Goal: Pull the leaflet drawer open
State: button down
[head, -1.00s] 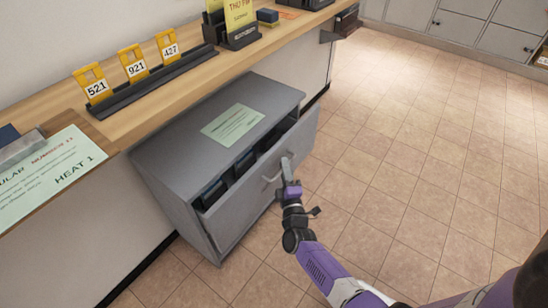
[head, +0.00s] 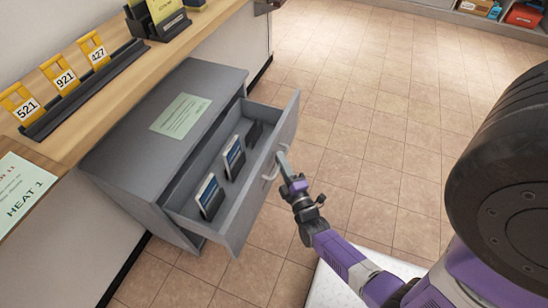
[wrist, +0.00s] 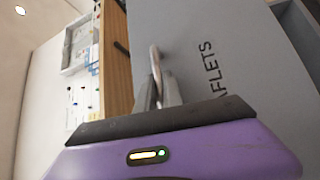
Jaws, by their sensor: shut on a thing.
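The leaflet drawer (head: 262,195) stands well out of the grey cabinet (head: 140,151) in the head view. Several upright leaflet stacks, such as one with a blue and white front (head: 210,196), show inside it. My gripper (head: 284,164) is shut on the drawer's handle (head: 268,174) at the front panel. In the wrist view the pale handle (wrist: 155,72) runs between the fingers, beside the grey drawer front (wrist: 205,45), where part of the word "LEAFLETS" is readable. The fingertips are partly hidden there.
A wooden counter (head: 128,85) runs above the cabinet, with yellow number cards (head: 62,77) in a black rack. A green sheet (head: 180,115) lies on the cabinet top. Tiled floor (head: 375,130) to the right is clear. Shelves with boxes (head: 524,15) stand at the far right.

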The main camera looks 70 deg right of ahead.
jog(key=shift+s, duration=0.25)
jog(key=shift+f, duration=0.1)
jog(key=c, duration=1.8)
grip_release()
jog(key=shift+o, duration=0.2)
jog(key=r+v, duration=0.1)
jog(key=v, duration=0.6)
jog(key=shift+s+a+f+p, duration=0.25)
jog(key=shift+a+f+p, duration=0.1)
jog(key=shift+f, duration=0.15)
jog(key=s+a+r+m+t+y, duration=0.2)
jog(key=a+r+y, duration=0.4)
jog(key=a, duration=0.6)
jog(key=s+a+r+m+g+y, duration=0.1)
jog(key=s+a+r+m+y, duration=0.25)
jog(key=a+r, duration=0.4)
jog(key=s+a+r+m+y, duration=0.2)
jog(key=a+r+y, duration=0.25)
jog(key=r, duration=0.55)
notch_tip(320, 180, up, 16)
jog(key=p, duration=1.6)
jog(key=shift+a, duration=0.4)
